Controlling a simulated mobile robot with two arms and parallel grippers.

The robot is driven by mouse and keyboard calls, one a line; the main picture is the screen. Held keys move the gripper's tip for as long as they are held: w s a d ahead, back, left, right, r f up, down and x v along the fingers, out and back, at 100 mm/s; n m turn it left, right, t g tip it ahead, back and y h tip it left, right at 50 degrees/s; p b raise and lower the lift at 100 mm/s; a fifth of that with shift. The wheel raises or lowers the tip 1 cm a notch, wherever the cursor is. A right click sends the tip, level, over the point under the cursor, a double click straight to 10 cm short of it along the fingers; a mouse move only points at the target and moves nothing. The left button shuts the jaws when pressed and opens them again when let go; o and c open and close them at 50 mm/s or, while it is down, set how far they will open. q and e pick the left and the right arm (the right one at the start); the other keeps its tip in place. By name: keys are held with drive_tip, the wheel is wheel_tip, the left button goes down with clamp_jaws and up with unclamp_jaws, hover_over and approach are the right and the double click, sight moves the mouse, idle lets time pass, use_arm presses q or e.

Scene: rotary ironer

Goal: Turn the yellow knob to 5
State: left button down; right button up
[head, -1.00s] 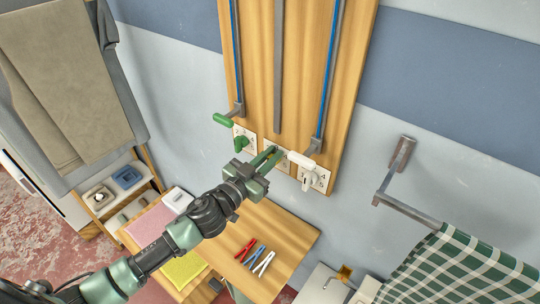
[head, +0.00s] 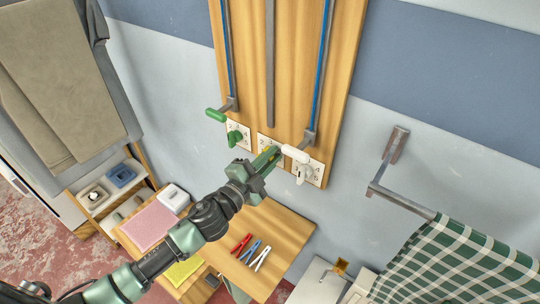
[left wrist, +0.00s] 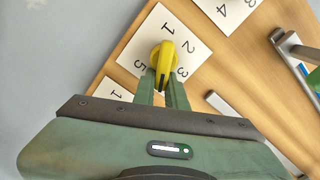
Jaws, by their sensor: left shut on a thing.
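The yellow knob (left wrist: 163,62) sits on a white dial card (left wrist: 196,58) on the wooden board. In the left wrist view 1, 2, 3 and 5 show around it. A dark line on the knob's lower end points down between 5 and 3, where the card is hidden by my fingers. My left gripper (left wrist: 163,88) is shut on the knob's lower end. In the head view my left gripper (head: 268,157) covers most of the knob, and its card (head: 263,140) shows only in part.
A green knob (head: 234,138) on its card is to the left and a white knob (head: 302,172) to the right. Green (head: 215,115) and white (head: 295,153) lever handles stick out close by. A wooden table (head: 284,231) with clothes pegs is below.

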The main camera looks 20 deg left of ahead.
use_arm(q)
drive_tip(key=f+m, duration=0.1)
drive_tip(key=m, duration=0.2)
drive_tip(key=shift+f+m, duration=0.3)
drive_tip(key=shift+f, duration=0.05)
drive_tip(key=m, duration=0.2)
drive_tip(key=m+b, duration=0.1)
drive_tip(key=m, duration=0.2)
drive_tip(key=f+m, duration=0.1)
drive_tip(key=m, duration=0.2)
drive_tip(key=shift+w+a, duration=0.1)
drive_tip(key=shift+a, duration=0.1)
drive_tip(key=shift+r+m, duration=0.1)
drive_tip(key=shift+m, duration=0.2)
drive_tip(key=c, duration=1.4)
unclamp_jaws()
drive_tip(key=shift+a, duration=0.1)
drive_tip(key=shift+c, duration=0.2)
drive_tip(key=shift+a, duration=0.1)
